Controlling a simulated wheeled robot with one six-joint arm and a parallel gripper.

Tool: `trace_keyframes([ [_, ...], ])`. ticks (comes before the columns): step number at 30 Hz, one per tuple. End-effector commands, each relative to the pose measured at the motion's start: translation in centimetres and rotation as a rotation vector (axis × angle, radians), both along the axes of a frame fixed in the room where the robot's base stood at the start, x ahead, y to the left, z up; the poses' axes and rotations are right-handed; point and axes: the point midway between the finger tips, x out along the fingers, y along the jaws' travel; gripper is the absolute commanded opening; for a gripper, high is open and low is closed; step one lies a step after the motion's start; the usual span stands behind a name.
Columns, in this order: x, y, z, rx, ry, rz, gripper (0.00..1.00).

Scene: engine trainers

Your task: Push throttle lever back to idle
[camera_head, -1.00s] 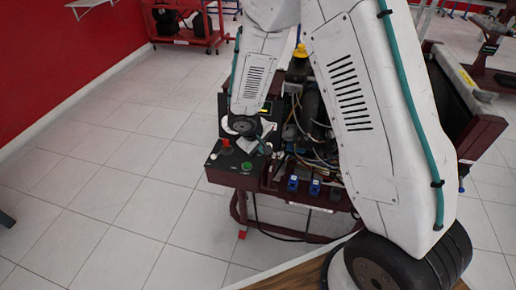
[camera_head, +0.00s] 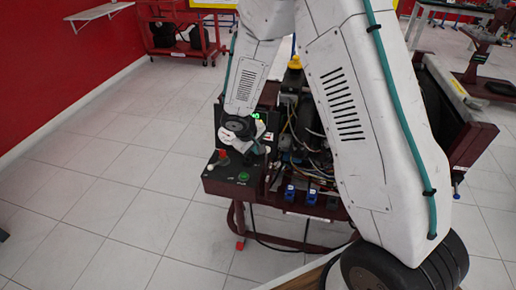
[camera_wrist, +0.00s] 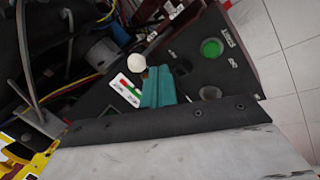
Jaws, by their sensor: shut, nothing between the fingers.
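The throttle lever's white round knob (camera_wrist: 136,62) shows in the wrist view, above a small label with green and red marks (camera_wrist: 130,89) on the black control panel (camera_wrist: 225,72). My gripper (camera_wrist: 158,87), with teal fingers, is shut and empty. In this view its fingertips are just right of and below the knob; I cannot tell whether they touch it. In the head view my wrist hangs over the control panel of the engine trainer, and the fingertips and the knob cannot be made out clearly.
The panel also carries a green button (camera_wrist: 211,48), which shows in the head view (camera_head: 243,177), and a red knob (camera_head: 223,154). Wires and engine parts (camera_head: 301,140) lie right of the panel. Tiled floor (camera_head: 120,190) is free on the left.

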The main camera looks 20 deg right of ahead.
Motion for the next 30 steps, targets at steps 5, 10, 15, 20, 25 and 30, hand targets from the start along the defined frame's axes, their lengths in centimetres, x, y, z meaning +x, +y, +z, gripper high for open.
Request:
trace_keyframes([
  [5, -0.3, 1.5, 3.0, 0.003, -0.006, -0.008, 0.00],
  [10, -0.1, 2.6, 6.7, 0.001, -0.003, -0.001, 0.00],
  [15, -0.1, 3.0, 9.1, 0.001, 0.001, 0.000, 0.00],
  [20, -0.1, 3.1, 10.0, 0.001, 0.002, -0.001, 0.00],
  [25, -0.5, 2.8, 10.1, -0.014, 0.029, 0.008, 0.00],
  [30, -5.0, 1.9, 10.3, -0.028, 0.155, -0.036, 0.00],
])
